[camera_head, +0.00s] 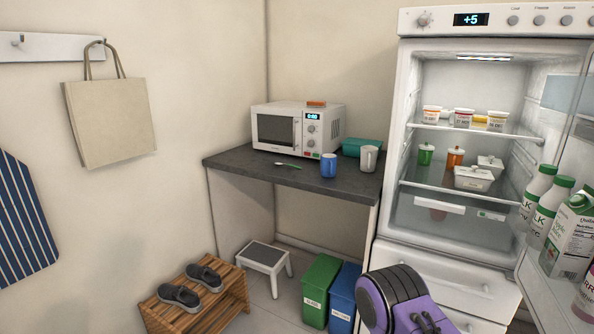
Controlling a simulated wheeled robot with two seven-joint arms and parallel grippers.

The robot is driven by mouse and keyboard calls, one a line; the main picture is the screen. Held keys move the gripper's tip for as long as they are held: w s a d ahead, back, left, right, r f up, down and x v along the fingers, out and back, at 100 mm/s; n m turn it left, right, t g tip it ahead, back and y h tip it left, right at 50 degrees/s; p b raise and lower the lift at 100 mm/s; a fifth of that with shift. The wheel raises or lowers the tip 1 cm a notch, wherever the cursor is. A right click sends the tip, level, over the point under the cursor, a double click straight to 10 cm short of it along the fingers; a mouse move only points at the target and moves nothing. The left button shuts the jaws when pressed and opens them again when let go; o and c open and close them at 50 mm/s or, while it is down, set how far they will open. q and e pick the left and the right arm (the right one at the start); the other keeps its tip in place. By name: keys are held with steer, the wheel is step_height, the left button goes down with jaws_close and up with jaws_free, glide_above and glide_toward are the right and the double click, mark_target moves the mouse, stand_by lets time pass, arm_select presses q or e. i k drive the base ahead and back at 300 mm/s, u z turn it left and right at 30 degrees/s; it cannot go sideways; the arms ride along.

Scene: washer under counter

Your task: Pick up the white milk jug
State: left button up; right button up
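Two white milk jugs with green caps and labels ending in "LK" stand upright in the open fridge door at the right: the farther milk jug (537,186) and the nearer milk jug (549,206). They stand close together, and the nearer one overlaps the farther one. The task names only one white milk jug, and I cannot tell which of these it is. The carton beside them partly hides the nearer jug. Neither of my grippers is in view.
A juice carton (571,237) stands beside the jugs in the door. The fridge (399,160) is open, with tubs and jars on its shelves. The counter (235,168) holds a microwave (275,128), a blue mug (328,165) and a pale mug (368,159). A stool (262,254) and bins (318,287) stand below.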

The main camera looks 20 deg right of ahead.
mark_target(369, 153)
steer(key=z, duration=0.5)
steer(key=i, duration=1.75)
steer(key=z, duration=0.55)
